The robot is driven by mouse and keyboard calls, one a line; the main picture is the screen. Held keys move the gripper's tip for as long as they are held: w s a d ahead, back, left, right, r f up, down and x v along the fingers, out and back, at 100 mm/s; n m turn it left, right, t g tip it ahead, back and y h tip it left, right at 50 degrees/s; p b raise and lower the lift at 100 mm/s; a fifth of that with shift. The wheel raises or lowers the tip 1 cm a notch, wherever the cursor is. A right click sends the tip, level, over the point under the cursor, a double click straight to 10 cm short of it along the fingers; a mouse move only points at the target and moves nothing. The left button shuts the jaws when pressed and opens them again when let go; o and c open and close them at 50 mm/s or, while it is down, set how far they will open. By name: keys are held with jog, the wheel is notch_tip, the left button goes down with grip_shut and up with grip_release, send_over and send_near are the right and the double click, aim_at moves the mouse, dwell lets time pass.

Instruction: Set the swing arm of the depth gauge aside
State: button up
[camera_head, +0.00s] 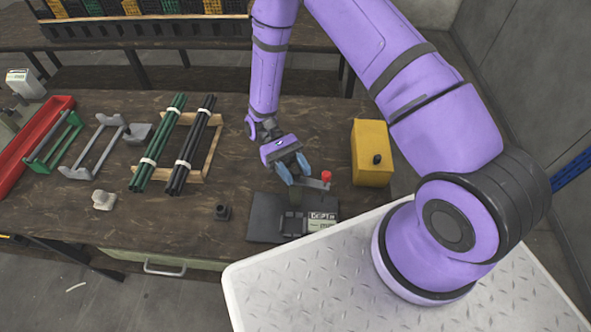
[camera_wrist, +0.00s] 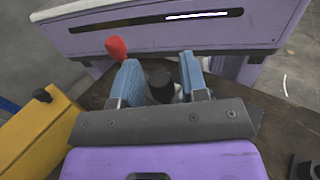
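The depth gauge has a dark flat base (camera_head: 263,222), a labelled box (camera_head: 321,222) and a grey swing arm (camera_head: 314,184) with a red knob (camera_head: 326,176) at its right end. The red knob also shows in the wrist view (camera_wrist: 116,47), just outside the left finger. My gripper (camera_head: 294,172) is low over the gauge at the left end of the swing arm. In the wrist view its blue fingers (camera_wrist: 160,82) are apart, with a black round cap (camera_wrist: 160,86) between them. I see no firm grip on it. The fingers partly hide the arm's pivot end.
A yellow box (camera_head: 371,158) with a black knob stands right of the gauge. A small dark block (camera_head: 222,212) sits to its left. Green and black rods (camera_head: 190,150) lie on a wooden rack further left.

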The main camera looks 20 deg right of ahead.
jog(key=shift+o, duration=0.5)
jog(key=w+a, duration=0.1)
jog(key=w, duration=0.9)
jog(key=shift+w+a, duration=0.35)
jog(key=shift+a, duration=0.05)
